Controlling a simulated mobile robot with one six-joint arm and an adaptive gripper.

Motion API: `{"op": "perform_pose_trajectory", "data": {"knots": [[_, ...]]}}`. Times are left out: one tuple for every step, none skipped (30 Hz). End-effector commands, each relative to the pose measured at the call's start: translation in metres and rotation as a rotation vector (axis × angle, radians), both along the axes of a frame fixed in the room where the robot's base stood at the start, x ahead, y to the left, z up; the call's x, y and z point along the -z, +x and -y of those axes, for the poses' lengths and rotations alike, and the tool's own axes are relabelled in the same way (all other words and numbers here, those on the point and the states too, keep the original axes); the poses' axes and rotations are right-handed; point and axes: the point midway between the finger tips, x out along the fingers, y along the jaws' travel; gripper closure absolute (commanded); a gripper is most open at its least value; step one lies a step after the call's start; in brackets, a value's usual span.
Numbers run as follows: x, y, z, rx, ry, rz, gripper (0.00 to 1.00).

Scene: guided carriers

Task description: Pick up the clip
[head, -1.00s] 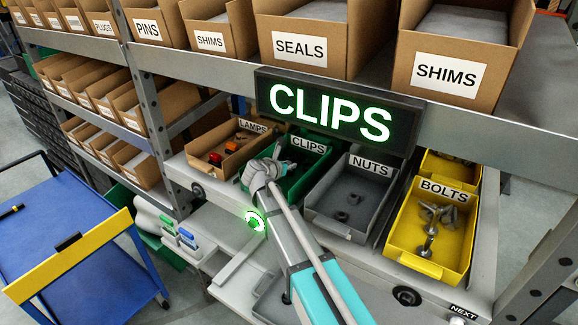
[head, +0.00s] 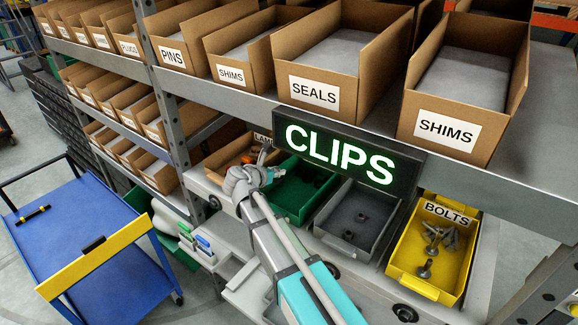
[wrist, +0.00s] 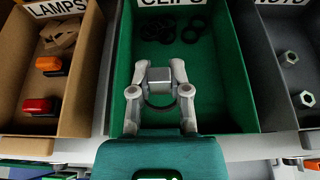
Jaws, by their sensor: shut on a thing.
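The green bin (head: 303,196) labelled CLIPS in the wrist view (wrist: 218,100) holds several dark ring-shaped clips (wrist: 193,28) at its far end. My gripper (wrist: 160,75) is shut on a dark ring, a clip (wrist: 160,103), which shows between its fingers over the near part of the bin. A small grey block shows between the fingertips and hides part of the ring. In the head view my gripper (head: 264,160) appears at the left edge of the green bin, and the held clip cannot be made out.
A lamps bin (wrist: 88,85) stands left of the green bin. A grey bin (head: 333,225) with nuts and a yellow bolts bin (head: 400,262) stand to the right. A lit CLIPS sign (head: 345,155) and an upper shelf with cartons hang over the bins. A blue cart (head: 75,225) stands at left.

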Motion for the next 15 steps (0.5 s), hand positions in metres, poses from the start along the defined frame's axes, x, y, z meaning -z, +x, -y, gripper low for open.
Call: {"op": "perform_pose_trajectory", "data": {"knots": [[-0.007, -0.006, -0.006, -0.001, 0.000, 0.000, 1.00], [-0.008, -0.009, -0.009, -0.001, 0.000, 0.000, 1.00], [-0.010, -0.012, -0.013, -0.001, 0.000, 0.000, 1.00], [-0.011, -0.014, -0.015, -0.001, 0.000, 0.000, 1.00], [-0.012, -0.015, -0.017, -0.001, 0.000, 0.000, 1.00], [-0.013, -0.018, -0.020, -0.001, 0.000, 0.000, 1.00], [-0.014, -0.019, -0.022, 0.000, -0.001, -0.001, 1.00], [-0.015, -0.021, -0.023, 0.000, -0.001, -0.001, 1.00], [-0.015, -0.022, -0.025, 0.000, -0.001, -0.001, 1.00], [-0.016, -0.023, -0.025, 0.001, -0.001, -0.001, 1.00], [-0.016, -0.024, -0.026, 0.001, 0.000, 0.000, 1.00], [-0.016, -0.024, -0.027, 0.001, 0.000, 0.000, 1.00], [-0.017, -0.025, -0.027, 0.001, 0.000, 0.000, 1.00], [-0.017, -0.025, -0.028, 0.001, 0.000, 0.000, 1.00], [-0.017, -0.025, -0.028, 0.001, 0.000, 0.000, 1.00]]}}
